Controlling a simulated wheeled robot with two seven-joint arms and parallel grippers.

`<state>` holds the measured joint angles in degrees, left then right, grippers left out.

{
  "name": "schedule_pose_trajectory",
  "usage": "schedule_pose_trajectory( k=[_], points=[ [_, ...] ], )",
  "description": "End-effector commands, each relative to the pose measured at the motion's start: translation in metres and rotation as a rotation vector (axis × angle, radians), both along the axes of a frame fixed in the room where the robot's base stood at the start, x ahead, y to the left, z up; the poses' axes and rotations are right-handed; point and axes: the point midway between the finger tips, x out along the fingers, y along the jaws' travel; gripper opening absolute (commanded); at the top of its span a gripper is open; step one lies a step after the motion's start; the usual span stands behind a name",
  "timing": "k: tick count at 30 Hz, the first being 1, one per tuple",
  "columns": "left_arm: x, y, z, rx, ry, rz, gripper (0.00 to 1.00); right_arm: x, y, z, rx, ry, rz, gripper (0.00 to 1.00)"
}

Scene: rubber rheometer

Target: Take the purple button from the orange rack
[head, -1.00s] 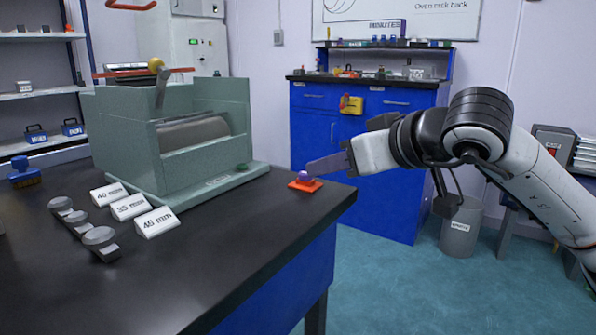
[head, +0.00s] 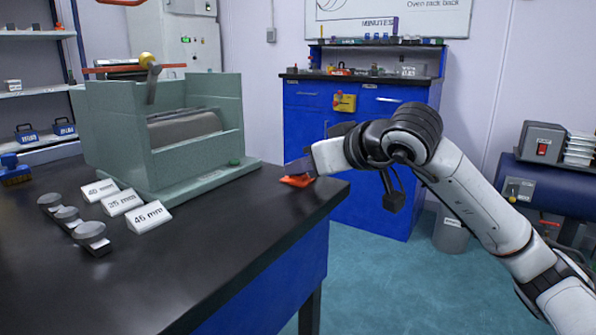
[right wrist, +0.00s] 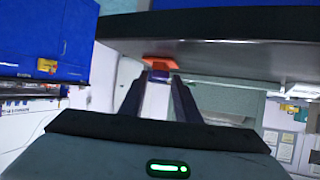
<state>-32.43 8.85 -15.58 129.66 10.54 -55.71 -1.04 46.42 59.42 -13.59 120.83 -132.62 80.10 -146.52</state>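The orange rack (head: 296,181) lies flat near the right corner of the black bench. In the head view my right gripper (head: 298,170) reaches over it from the right and hides the purple button. In the right wrist view the purple button (right wrist: 158,77) shows between the tips of the two fingers, in front of the orange rack (right wrist: 160,61). The right gripper (right wrist: 159,84) looks open, with a finger on each side of the button; I cannot tell whether either finger touches it. My left gripper is in neither view.
White labels, including a 45 mm one (head: 148,217), and several grey pieces (head: 90,236) lie at the left. The bench (head: 215,230) is clear in front of the rack.

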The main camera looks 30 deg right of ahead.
Motion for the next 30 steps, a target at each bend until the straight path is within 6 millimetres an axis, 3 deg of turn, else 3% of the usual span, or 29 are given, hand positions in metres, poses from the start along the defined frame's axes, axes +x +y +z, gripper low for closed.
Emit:
schedule_pose_trajectory(
  k=[1,5,16,30],
  points=[
    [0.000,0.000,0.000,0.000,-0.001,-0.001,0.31,0.000,0.000,0.000,0.000,0.000,0.000,0.21],
    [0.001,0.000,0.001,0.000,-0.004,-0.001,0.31,0.000,0.000,0.000,0.000,0.000,0.000,0.01],
    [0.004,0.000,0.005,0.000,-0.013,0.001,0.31,0.000,0.000,0.005,0.000,-0.002,0.000,0.00],
    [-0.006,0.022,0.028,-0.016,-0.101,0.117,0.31,0.000,0.000,0.089,0.000,-0.003,-0.001,0.00]
  ],
)
